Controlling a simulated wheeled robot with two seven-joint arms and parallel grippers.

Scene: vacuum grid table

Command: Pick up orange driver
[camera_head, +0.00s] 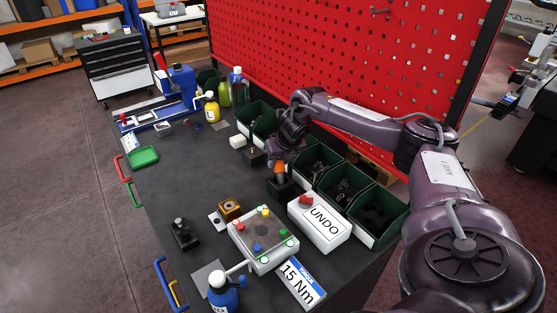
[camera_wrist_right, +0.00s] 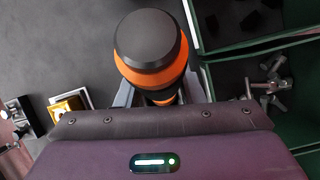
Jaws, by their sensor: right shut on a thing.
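The orange driver (camera_wrist_right: 150,55), with a black round cap and an orange body, stands between the fingers of my right gripper (camera_wrist_right: 158,97) in the right wrist view. In the head view the driver's orange part (camera_head: 280,169) shows just below my right gripper (camera_head: 283,157), above a black block (camera_head: 279,188). My right gripper is shut on the driver. The gripper and wrist hide part of the driver, and I cannot tell whether it still touches the block. My left gripper is not in view.
Green bins (camera_head: 375,213) with metal parts line the right side, below a red pegboard (camera_head: 340,60). A white UNDO box (camera_head: 319,222) and a box with coloured buttons (camera_head: 262,240) stand in front. The dark table (camera_head: 190,185) has free room at left.

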